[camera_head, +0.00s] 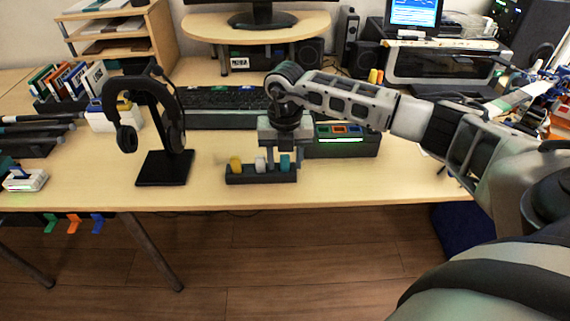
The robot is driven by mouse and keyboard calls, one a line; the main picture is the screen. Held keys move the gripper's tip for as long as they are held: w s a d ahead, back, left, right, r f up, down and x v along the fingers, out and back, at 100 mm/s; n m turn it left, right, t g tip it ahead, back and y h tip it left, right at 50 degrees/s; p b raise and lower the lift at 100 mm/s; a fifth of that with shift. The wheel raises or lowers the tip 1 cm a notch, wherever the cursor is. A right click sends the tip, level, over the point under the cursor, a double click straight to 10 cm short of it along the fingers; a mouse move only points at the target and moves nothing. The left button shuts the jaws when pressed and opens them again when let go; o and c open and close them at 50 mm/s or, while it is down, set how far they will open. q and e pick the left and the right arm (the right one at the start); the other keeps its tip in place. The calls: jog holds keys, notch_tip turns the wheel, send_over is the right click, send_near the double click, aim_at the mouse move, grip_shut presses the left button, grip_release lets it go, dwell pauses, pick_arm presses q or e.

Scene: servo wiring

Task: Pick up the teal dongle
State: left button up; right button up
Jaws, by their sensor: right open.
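The teal dongle (285,162) stands upright in the right part of a small dark holder (262,179) near the table's front edge. A white dongle (260,164) and a yellow one (235,164) stand to its left in the same holder. My right gripper (285,158) points down over the teal dongle and is open. Its fingers appear to be on either side of the teal dongle; I cannot tell whether they touch it. The dongle's top is close under the gripper body. My left gripper is not in view.
A headphone stand (165,168) with black headphones stands left of the holder. Behind my gripper are a dark keyboard (222,98) and a dark box with coloured, lit slots (341,147). The table front (400,185) right of the holder is clear.

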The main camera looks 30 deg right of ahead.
grip_shut()
jog(key=shift+r, duration=0.15)
